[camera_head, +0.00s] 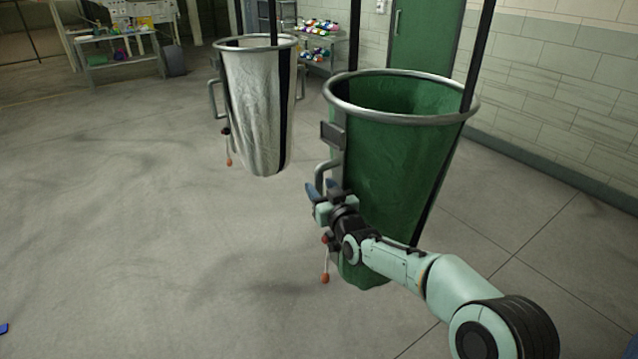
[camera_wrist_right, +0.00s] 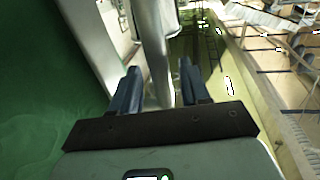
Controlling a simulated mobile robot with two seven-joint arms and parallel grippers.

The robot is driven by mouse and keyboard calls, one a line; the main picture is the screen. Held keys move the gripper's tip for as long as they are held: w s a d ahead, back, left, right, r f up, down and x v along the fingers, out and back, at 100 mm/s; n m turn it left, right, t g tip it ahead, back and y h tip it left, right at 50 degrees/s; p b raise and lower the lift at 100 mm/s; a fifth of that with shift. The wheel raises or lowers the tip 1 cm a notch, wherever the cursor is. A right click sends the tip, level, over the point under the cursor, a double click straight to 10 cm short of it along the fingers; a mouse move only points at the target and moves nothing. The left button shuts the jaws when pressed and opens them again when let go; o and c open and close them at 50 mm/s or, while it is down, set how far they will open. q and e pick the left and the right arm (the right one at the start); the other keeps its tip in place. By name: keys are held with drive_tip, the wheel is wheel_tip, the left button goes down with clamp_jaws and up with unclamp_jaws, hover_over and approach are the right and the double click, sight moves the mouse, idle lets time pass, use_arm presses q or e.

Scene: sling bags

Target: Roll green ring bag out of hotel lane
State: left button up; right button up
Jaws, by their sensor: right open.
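The green ring bag (camera_head: 395,150) hangs from black straps under a round metal ring, at the right of the head view. A grey tube handle (camera_head: 321,173) stands out from its left side, below a dark plate. My right gripper (camera_head: 322,189) is at the lower part of this handle, with its blue fingers open. In the right wrist view the grey handle tube (camera_wrist_right: 153,45) runs down between the two spread fingers (camera_wrist_right: 161,88). Whether either finger touches it I cannot tell. Green cloth (camera_wrist_right: 40,90) fills the left of that view.
A white ring bag (camera_head: 258,105) hangs behind and to the left of the green one. A red-tipped cord (camera_head: 325,277) hangs beside the green bag. A block wall (camera_head: 560,110) with a green door (camera_head: 425,35) stands behind. The floor (camera_head: 130,220) on the left is clear.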

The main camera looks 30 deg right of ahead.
drive_tip(key=shift+w, duration=0.85)
drive_tip(key=shift+c, duration=0.3)
clamp_jaws()
drive_tip(key=shift+f, duration=0.1)
